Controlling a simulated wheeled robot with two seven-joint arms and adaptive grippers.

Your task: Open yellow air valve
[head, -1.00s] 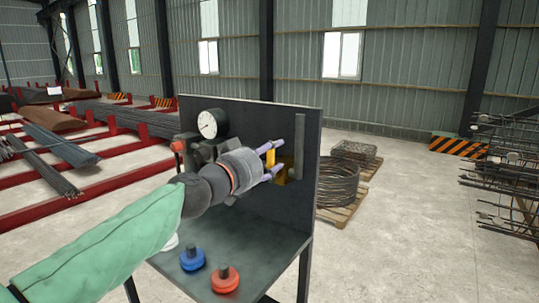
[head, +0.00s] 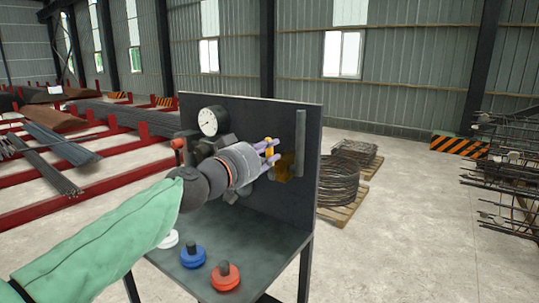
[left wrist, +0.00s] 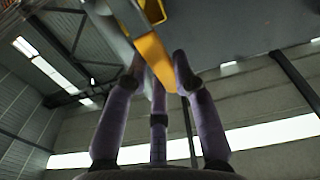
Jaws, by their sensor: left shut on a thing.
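The yellow air valve (head: 285,165) is on the dark upright panel (head: 240,125), near its right side. My left gripper (head: 271,152) reaches across the panel from the left, with its purple fingers at the valve's yellow handle. In the left wrist view the handle (left wrist: 154,58) comes down from the top and its end lies between the fingers of my left gripper (left wrist: 165,85). The gripper is shut on the handle. The gripper partly hides the valve in the head view. My right gripper is not in view.
A round gauge (head: 211,121) sits on the panel's left. White, blue (head: 193,255) and red (head: 225,276) round knobbed pieces are on the bench shelf. Wire coils (head: 340,180) lie on a pallet right of the panel. Open floor lies further right.

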